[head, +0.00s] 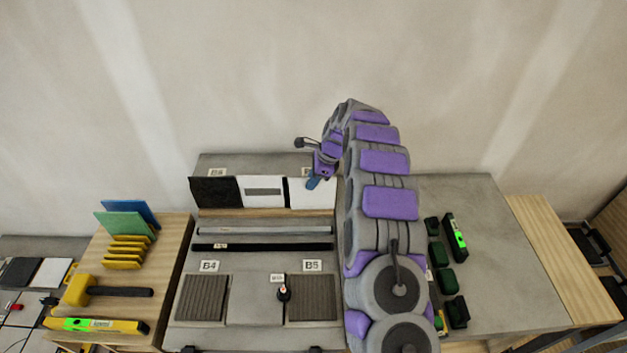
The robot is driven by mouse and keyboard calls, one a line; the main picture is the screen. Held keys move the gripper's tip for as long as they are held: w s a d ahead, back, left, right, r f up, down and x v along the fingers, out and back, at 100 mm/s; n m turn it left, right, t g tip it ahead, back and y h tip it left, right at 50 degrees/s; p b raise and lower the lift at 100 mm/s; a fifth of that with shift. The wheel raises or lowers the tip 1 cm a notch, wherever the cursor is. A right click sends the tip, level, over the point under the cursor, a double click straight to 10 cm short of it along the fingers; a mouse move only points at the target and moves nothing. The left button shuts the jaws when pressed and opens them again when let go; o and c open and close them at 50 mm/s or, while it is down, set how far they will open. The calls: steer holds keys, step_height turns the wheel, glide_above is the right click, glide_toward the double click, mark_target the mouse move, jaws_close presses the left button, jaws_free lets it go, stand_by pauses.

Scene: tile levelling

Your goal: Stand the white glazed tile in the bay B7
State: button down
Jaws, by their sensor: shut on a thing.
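A plain white tile (318,198) stands upright at the right end of a row at the back of the grey bench. My gripper (313,182) is at its top edge, with its blue fingertips shut on it. The tile's lower edge is at the pale wooden strip; I cannot tell whether it bears on it. A label (307,170) behind this tile is partly hidden by my arm, so I cannot read it. The B7 mark is not legible anywhere.
Left of the tile stand a white panel with a grey bar (264,191) and a black tile (215,191). Ribbed pads lie at B4 (203,298) and B5 (312,298). A yellow mallet (77,291) lies left. Dark green blocks (445,280) lie right of my arm.

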steer(key=shift+d, duration=0.4)
steer(key=shift+w+a, duration=0.1)
steer(key=c, duration=1.1)
jaws_free()
steer(key=shift+r, duration=0.2)
steer(key=shift+r, duration=0.15)
step_height(320, 180, up, 2)
steer(key=p, duration=0.2)
steer(key=shift+w+a+r+p, duration=0.1)
steer(key=shift+a+r+p, duration=0.05)
steer(key=shift+p, duration=0.15)
steer(key=shift+r+p, duration=1.35)
steer(key=shift+r, duration=0.2)
steer(key=shift+s, duration=0.2)
